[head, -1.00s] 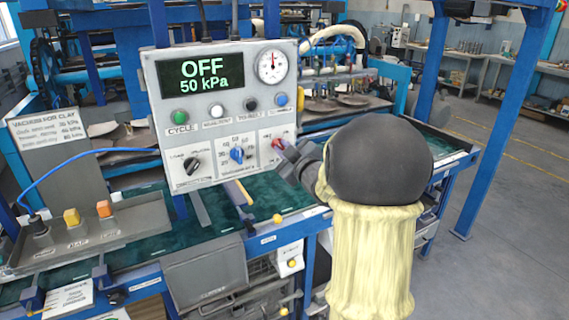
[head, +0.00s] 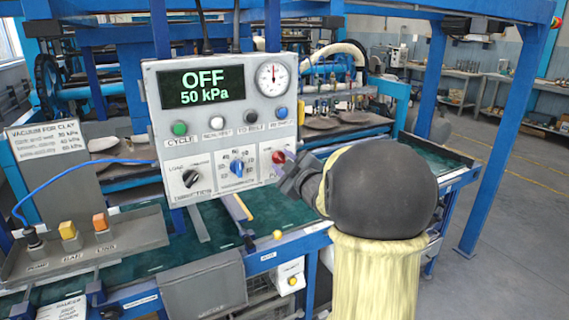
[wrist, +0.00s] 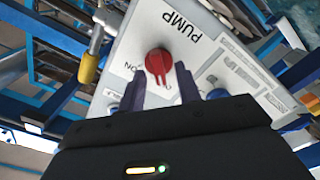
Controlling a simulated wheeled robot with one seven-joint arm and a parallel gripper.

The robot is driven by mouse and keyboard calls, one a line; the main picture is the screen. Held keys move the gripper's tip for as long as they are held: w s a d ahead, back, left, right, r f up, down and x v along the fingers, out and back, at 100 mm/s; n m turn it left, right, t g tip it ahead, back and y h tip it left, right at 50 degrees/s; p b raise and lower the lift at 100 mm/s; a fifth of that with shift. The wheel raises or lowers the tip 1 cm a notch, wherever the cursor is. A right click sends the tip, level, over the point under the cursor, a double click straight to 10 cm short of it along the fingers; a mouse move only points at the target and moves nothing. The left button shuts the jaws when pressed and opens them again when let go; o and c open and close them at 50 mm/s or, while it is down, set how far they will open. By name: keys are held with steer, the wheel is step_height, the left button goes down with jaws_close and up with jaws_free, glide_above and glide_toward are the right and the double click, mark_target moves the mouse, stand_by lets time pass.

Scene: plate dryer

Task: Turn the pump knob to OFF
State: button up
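The red pump knob (head: 278,157) is at the lower right of the grey control panel (head: 215,130). In the wrist view the red knob (wrist: 158,62) sits below the word PUMP as printed there upside down, and "ON" lettering shows beside it. The finger of my gripper partly covers the other label, so the knob's setting is hard to read. The panel display (head: 205,88) reads OFF, 50 kPa. My gripper (wrist: 160,75) is open, its two dark fingers apart on either side of the knob's near side, with no clear contact. In the head view my gripper (head: 289,172) is just right of the knob.
A blue knob (head: 237,168) and a black knob (head: 190,178) are left of the red one. Coloured buttons (head: 214,123) and a gauge (head: 272,78) are above. A tray with switches (head: 110,243) stands at the left on the green bench. Open floor lies right.

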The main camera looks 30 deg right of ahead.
steer(key=shift+s, duration=0.1)
steer(key=s+b, duration=0.1)
steer(key=s, duration=1.6)
steer(key=shift+d+b, duration=0.3)
